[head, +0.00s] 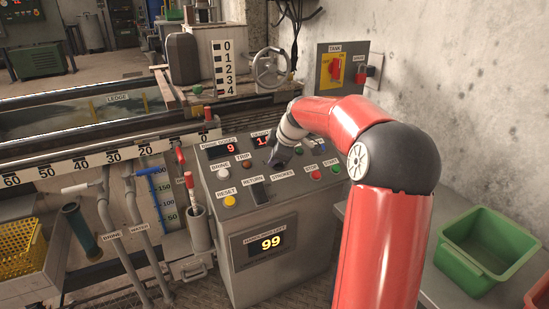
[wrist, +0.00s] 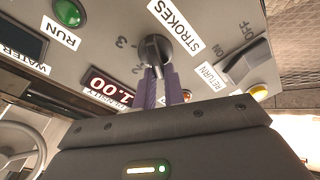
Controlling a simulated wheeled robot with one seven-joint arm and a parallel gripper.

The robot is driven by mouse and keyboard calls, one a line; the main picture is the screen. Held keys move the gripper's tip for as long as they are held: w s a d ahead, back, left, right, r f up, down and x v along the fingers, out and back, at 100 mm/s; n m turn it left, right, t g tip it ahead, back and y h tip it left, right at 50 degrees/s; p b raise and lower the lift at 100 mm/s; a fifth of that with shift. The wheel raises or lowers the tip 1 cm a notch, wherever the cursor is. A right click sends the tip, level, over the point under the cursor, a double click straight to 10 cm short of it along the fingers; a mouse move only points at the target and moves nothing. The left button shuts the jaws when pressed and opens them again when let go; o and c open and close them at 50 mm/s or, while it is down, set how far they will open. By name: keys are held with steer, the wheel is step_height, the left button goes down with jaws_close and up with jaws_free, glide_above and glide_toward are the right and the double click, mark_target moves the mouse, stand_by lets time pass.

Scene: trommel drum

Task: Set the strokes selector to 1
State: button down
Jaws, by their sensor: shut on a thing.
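The strokes selector is a dark rotary knob (wrist: 156,48) beside the STROKES label (wrist: 173,26) in the wrist view. The digits 3 and 2 show beside it; I cannot see a 1, and the fingers cover part of the dial. My gripper (wrist: 163,78) reaches the knob with its purple fingers and is shut on it. I cannot tell for sure which digit the knob points at. In the head view my gripper (head: 274,161) is at the control panel (head: 221,221), above the STROKES label (head: 284,174), and hides the knob.
The RETURN switch (wrist: 243,66) and a yellow button (wrist: 258,92) are close to the knob on one side. A green RUN button (wrist: 68,12) and a red display (wrist: 108,86) are on the other. A green bin (head: 487,250) stands at right.

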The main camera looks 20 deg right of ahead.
steer(key=shift+n, duration=0.3)
steer(key=c, duration=1.5)
jaws_free()
steer(key=v, duration=0.7)
steer(key=shift+s+d+r+p, duration=0.1)
steer(key=shift+s+r+p, duration=0.2)
steer(key=shift+p, duration=0.1)
steer(key=shift+w, duration=0.1)
